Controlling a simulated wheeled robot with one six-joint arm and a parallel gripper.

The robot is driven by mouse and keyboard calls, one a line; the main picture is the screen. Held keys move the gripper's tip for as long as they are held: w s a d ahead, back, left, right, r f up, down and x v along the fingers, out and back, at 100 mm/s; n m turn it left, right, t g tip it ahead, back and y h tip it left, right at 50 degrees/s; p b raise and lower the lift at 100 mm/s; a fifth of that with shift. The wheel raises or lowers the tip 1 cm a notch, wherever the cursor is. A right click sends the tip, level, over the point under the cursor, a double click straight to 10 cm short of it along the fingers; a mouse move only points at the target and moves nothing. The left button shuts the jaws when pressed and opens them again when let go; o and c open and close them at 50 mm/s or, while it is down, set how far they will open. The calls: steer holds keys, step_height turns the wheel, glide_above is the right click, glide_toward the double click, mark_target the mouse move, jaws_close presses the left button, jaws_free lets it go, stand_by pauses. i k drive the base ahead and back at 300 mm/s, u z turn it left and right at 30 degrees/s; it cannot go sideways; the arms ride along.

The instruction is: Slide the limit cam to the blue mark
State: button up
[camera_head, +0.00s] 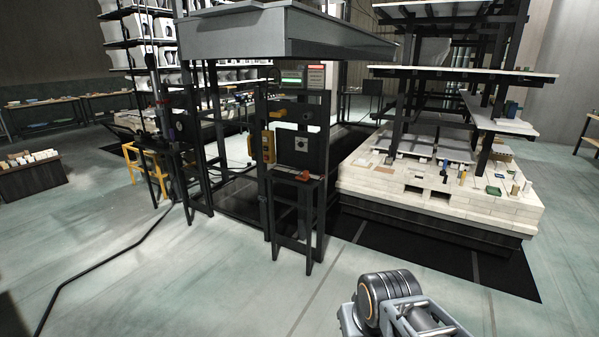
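I cannot pick out the limit cam or a blue mark for certain at this distance. A dark frame (264,180) stands in the middle and carries a black panel (301,149) with a pale square fitting (302,144). In front of the panel is a small dark stand (297,205) with a small orange-red piece (304,176) on its top. A yellow box (268,146) is fixed to the frame at the panel's left. Only a part of my arm shows at the bottom right, well away from the frame. My gripper is not in view.
A loaded kiln car (440,194) stands at the right over a dark floor pit (480,268). A grey hood (290,36) overhangs the frame. A black cable (100,263) lies on the floor at left. A yellow stool (146,167) stands farther back. The near floor is clear.

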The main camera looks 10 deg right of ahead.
mark_target(305, 177)
steer(key=u, duration=0.45)
steer(key=i, duration=2.15)
steer(key=z, duration=0.35)
steer(key=i, duration=1.65)
steer(key=z, duration=0.5)
